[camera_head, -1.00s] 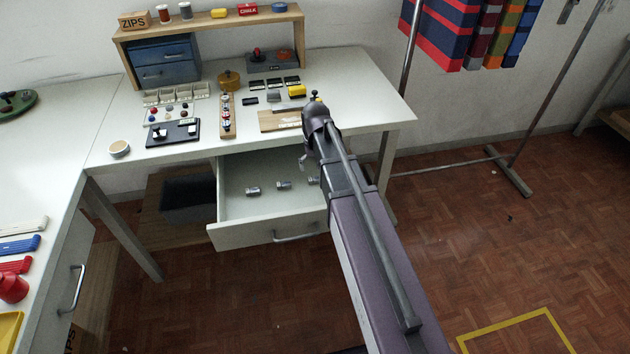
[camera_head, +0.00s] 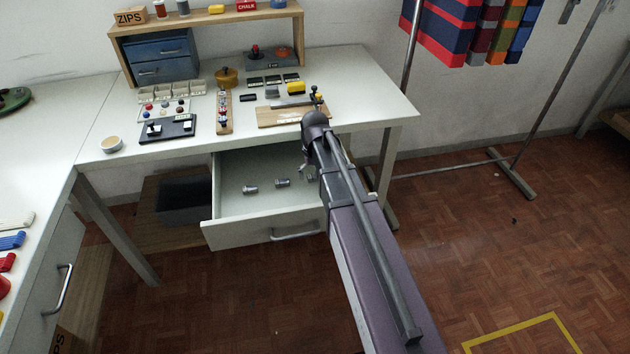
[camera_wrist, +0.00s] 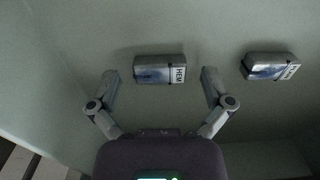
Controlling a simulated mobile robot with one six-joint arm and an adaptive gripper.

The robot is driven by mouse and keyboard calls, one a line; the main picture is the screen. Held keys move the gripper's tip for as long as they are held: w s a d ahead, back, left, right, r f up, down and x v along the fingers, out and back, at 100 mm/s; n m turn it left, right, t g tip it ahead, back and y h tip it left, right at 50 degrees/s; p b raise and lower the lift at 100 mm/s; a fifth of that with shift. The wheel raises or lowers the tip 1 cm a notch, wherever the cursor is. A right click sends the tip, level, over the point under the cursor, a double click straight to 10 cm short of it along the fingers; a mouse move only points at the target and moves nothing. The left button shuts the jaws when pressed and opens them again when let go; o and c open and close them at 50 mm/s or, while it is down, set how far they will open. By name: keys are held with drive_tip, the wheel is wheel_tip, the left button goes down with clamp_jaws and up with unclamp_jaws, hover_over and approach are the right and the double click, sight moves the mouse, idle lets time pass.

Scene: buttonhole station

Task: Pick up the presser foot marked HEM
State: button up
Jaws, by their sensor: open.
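The presser foot marked HEM (camera_wrist: 158,70) is a small grey metal block with a white label, lying on the pale drawer floor in the wrist view. My gripper (camera_wrist: 159,76) is open, one finger to each side of the HEM foot, with visible gaps. Whether the fingertips are level with it or above it, I cannot tell. A second metal foot (camera_wrist: 268,67), its label hard to read, lies to the right, outside the right finger. In the head view, metal feet (camera_head: 282,183) lie in the open drawer (camera_head: 225,228); their labels are too small to read. My arm hides the drawer's right part.
The white table (camera_head: 380,100) stands above the drawer. On it are a wooden board (camera_head: 275,119), a black stand (camera_head: 168,130) and a round tin (camera_head: 111,144). A fabric rail's post (camera_head: 410,45) stands to the right.

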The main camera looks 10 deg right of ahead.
idle(0.5)
drive_tip(key=c, duration=1.1)
drive_tip(key=shift+c, duration=0.2)
drive_tip(key=shift+r, duration=0.2)
wheel_tip(320, 180, up, 10)
drive_tip(key=p, duration=1)
drive_tip(key=shift+f, duration=0.2)
